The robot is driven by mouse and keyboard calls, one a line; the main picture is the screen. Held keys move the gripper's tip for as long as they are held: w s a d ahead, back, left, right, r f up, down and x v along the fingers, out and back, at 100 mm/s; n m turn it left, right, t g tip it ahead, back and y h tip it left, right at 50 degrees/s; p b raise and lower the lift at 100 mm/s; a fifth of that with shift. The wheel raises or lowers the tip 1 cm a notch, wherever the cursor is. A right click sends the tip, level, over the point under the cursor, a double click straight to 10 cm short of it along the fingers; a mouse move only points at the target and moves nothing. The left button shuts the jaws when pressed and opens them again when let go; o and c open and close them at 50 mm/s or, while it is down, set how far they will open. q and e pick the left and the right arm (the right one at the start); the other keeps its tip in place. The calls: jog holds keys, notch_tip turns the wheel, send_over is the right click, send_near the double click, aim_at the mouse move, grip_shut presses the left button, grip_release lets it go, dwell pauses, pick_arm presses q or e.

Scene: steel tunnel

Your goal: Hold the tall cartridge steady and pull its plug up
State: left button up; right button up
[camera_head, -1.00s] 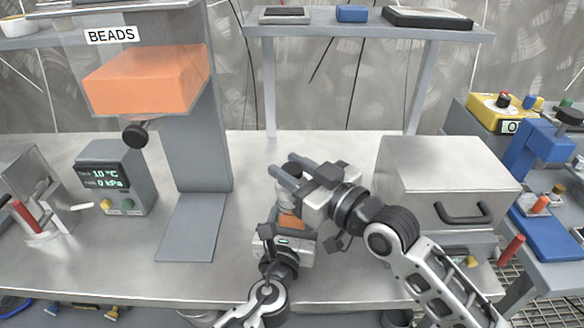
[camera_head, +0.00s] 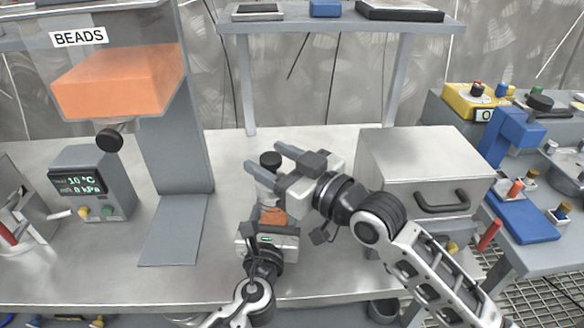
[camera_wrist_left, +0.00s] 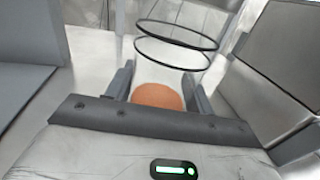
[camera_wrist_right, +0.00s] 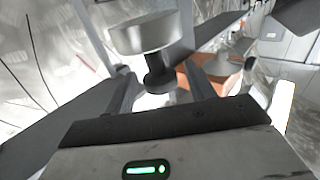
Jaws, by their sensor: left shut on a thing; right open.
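The tall cartridge is a clear upright tube with orange beads (camera_head: 273,216) low in it. My left gripper (camera_wrist_left: 158,84) is shut on it from the near side; the left wrist view shows the beads (camera_wrist_left: 157,96) between its fingers and two dark rings (camera_wrist_left: 175,42) above. The plug's black knob (camera_head: 270,159) stands on top over a pale metal part. My right gripper (camera_head: 265,160) is open, its fingers on either side of the knob. In the right wrist view, which looks upside down, the knob (camera_wrist_right: 160,76) hangs between the fingers from the metal part (camera_wrist_right: 145,34); contact is unclear.
The BEADS hopper (camera_head: 118,80) with its grey stand (camera_head: 173,230) is on the left, near a readout box (camera_head: 92,182). A steel box with a handle (camera_head: 425,165) stands close on the right. A raised shelf (camera_head: 335,18) is behind. The bench is clear in front.

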jog(key=v, duration=1.1)
jog(key=shift+s+d, duration=0.15)
jog(key=shift+r, duration=0.1)
jog(key=c, duration=0.6)
jog(key=shift+w+r, duration=0.15)
jog(key=shift+w, duration=0.3)
jog(key=c, duration=0.5)
jog(key=shift+n+g+h, duration=0.5)
jog(key=shift+n+g, duration=0.2)
jog(key=shift+g, duration=0.2)
jog(key=w, duration=0.2)
jog(key=w+r, duration=0.1)
jog(key=w, duration=0.3)
jog(key=shift+w+a+r, duration=0.15)
jog(key=shift+a+r, duration=0.1)
jog(key=shift+a, duration=0.1)
grip_shut()
jog(key=w+a+r+n+g, duration=0.2)
jog(key=w+r+n+g, duration=0.1)
jog(key=w+r+g, duration=0.1)
jog(key=s+d+r+n+g+h, duration=0.2)
jog(key=d+r+n+g+h, duration=0.15)
jog(key=r+g, duration=0.4)
jog(key=n, duration=0.1)
send_over(264, 157)
jog(key=d, duration=0.3)
notch_tip(264, 157, down, 6)
jog(key=shift+f+y, duration=0.35)
jog(key=shift+f, duration=1.55)
